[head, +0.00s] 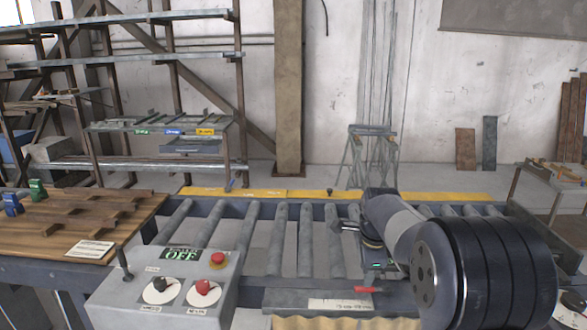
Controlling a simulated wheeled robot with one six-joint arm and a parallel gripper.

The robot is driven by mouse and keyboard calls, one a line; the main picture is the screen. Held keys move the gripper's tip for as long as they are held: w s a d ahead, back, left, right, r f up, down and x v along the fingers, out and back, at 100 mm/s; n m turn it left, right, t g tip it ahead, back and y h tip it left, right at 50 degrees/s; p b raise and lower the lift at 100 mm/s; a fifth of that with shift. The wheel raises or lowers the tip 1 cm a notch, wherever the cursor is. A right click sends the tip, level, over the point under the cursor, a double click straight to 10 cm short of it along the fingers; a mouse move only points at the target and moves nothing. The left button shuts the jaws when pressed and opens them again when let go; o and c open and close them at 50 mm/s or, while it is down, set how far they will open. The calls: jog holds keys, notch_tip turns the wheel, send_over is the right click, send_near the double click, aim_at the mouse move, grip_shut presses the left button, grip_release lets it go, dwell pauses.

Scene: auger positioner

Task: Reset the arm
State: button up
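My arm reaches in from the lower right of the head view, with a large black ribbed joint close to the camera. Its far end, my gripper (340,226), points left above the roller conveyor (284,240). The fingers are small and partly hidden by the wrist, so I cannot tell whether they are apart. I see nothing clearly held. A small green light shows on the arm near the wrist.
A grey control box (165,290) with an OFF display, a red button (217,260) and two knobs stands at the lower left. Left of it is a wooden board (75,215) with blue and green pieces. A yellow strip (260,193) runs behind the rollers. Shelving stands at the back left.

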aim_at(363, 288)
jog(key=f, duration=0.4)
jog(key=w+f, duration=0.1)
jog(key=shift+d+f+p, duration=0.1)
jog(key=shift+f+p, duration=0.2)
jog(key=shift+f, duration=0.1)
jog(key=shift+s, duration=0.15)
jog(key=shift+w+r, duration=0.2)
jog(key=shift+r, duration=0.05)
notch_tip(363, 288, up, 10)
jog(key=s+f+b, duration=0.1)
jog(key=s, duration=0.1)
jog(key=f, duration=0.3)
jog(key=w+f, duration=0.1)
jog(key=f, duration=0.2)
jog(key=w+f+p, duration=0.1)
jog(key=f, duration=0.2)
jog(key=shift+f, duration=0.3)
jog(key=shift+s+n, duration=0.55)
jog(key=shift+n, duration=0.45)
